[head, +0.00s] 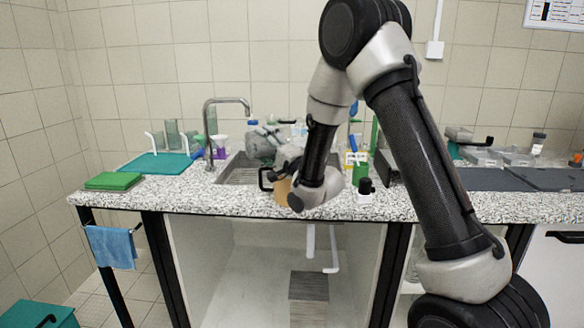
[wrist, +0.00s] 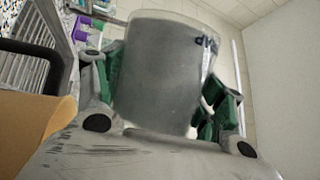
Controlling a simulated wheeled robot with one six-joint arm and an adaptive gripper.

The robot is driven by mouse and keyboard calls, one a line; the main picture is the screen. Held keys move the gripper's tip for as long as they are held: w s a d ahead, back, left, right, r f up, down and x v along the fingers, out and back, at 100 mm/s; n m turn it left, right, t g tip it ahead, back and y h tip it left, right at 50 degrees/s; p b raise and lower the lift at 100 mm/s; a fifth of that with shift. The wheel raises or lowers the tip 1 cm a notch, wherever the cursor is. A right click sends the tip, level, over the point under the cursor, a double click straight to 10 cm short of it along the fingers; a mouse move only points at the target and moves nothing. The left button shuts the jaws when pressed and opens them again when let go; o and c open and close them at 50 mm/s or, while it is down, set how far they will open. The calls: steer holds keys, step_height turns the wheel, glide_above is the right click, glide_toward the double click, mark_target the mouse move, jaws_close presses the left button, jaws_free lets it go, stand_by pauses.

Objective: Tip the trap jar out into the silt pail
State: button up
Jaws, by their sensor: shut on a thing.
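My gripper (wrist: 166,88) is shut on a grey, cloudy cylindrical jar with dark lettering (wrist: 165,65), which I take as the trap jar. Its green-padded fingers press on both sides. In the head view my gripper (head: 270,148) is above the counter by the sink, partly hidden by my own arm. The jar's tilt and contents are not clear. A tan container with a black handle (head: 282,190) stands just below my gripper at the counter's front; it also shows at the left of the wrist view (wrist: 35,120). I cannot tell for sure that it is the silt pail.
The sink (head: 240,172) and tall tap (head: 207,135) are left of my gripper. Small bottles and a green cylinder (head: 360,172) stand to the right. A green block (head: 113,181) and teal mat (head: 155,164) lie at the left. A teal bin (head: 38,315) is on the floor.

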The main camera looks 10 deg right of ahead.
mark_target(249, 157)
steer(key=a+f+n, duration=0.1)
steer(key=a+f+n+g, duration=0.1)
steer(key=n, duration=0.1)
steer(key=f+n, duration=0.1)
steer(key=shift+s+a+g, duration=0.3)
steer(key=shift+a+g, duration=0.1)
steer(key=shift+w+d, duration=0.1)
steer(key=shift+d, duration=0.05)
steer(key=shift+r+n, duration=0.15)
steer(key=shift+n, duration=0.25)
steer(key=n, duration=0.2)
steer(key=n+g+h, duration=0.1)
steer(key=n, duration=0.1)
steer(key=shift+d+r+n+g, duration=0.1)
steer(key=shift+r+n+g, duration=0.2)
steer(key=shift+r+n, duration=0.1)
steer(key=shift+f+n+g+h, duration=0.2)
steer(key=shift+n+g+h, duration=0.2)
steer(key=shift+n, duration=0.2)
step_height(249, 157, down, 7)
steer(key=a+n+h, duration=0.3)
steer(key=n, duration=0.2)
steer(key=shift+g, duration=0.4)
steer(key=r, duration=0.6)
steer(key=shift+s+d+b, duration=0.15)
steer(key=shift+s+b, duration=0.1)
steer(key=shift+b, duration=0.15)
steer(key=shift+s, duration=0.1)
